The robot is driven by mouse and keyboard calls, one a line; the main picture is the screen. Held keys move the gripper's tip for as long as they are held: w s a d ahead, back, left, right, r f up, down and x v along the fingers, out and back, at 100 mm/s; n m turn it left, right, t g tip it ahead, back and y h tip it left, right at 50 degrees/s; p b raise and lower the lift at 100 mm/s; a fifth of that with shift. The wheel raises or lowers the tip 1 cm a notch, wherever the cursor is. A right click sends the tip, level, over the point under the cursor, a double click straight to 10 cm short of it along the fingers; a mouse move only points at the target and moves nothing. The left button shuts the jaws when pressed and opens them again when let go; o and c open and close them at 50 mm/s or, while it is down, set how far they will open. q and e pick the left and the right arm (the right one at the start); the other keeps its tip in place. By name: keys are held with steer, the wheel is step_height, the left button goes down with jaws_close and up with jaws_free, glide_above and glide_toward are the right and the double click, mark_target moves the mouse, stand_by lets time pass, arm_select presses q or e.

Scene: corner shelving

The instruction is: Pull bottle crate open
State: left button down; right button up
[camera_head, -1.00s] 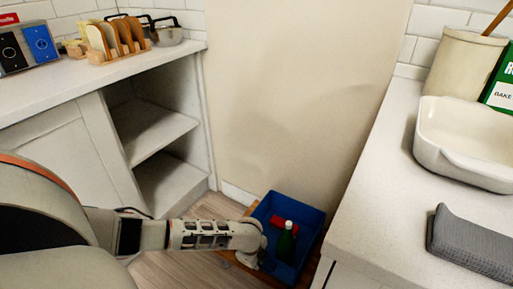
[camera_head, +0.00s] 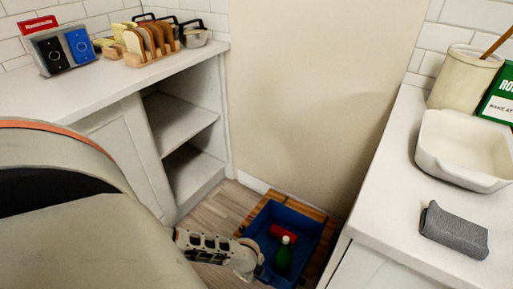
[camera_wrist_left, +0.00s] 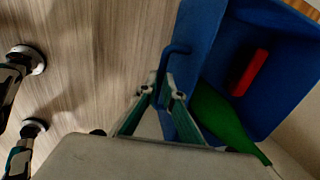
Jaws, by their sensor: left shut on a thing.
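The blue bottle crate (camera_head: 309,234) sits low on a wooden slatted base (camera_head: 300,207) in the gap between the counters. A strip of the base shows behind its far edge. A green bottle (camera_head: 283,259) with a white cap and a red object (camera_head: 283,231) are inside. My left gripper (camera_head: 258,268) is at the crate's near left side. In the left wrist view, my left gripper (camera_wrist_left: 163,92) is shut on the blue handle (camera_wrist_left: 166,62) on the crate's outer wall (camera_wrist_left: 197,35). The crate's near edge is partly cut off in the head view. My right gripper is not visible.
An open-shelved cabinet (camera_head: 180,125) stands to the left, and a white counter (camera_head: 385,200) to the right. A beige wall (camera_head: 310,90) is behind the crate. Bare wooden floor (camera_head: 225,205) lies left of the crate.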

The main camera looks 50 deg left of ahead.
arm_select(q)
steer(key=s+d+p, duration=0.2)
steer(key=s+p, duration=0.1)
steer(key=s, duration=0.5)
steer(key=shift+s, duration=0.2)
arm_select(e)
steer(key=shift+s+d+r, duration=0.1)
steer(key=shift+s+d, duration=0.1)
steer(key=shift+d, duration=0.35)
arm_select(q)
steer(key=shift+d+f, duration=0.1)
steer(key=c, duration=2.2)
jaws_free()
steer(key=shift+o, duration=0.2)
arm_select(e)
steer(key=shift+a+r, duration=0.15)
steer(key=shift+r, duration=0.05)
arm_select(q)
steer(key=shift+w, duration=0.1)
step_height(320, 180, up, 12)
steer(key=s, duration=0.2)
steer(key=shift+s+d, duration=0.2)
steer(key=shift+s+f, duration=0.1)
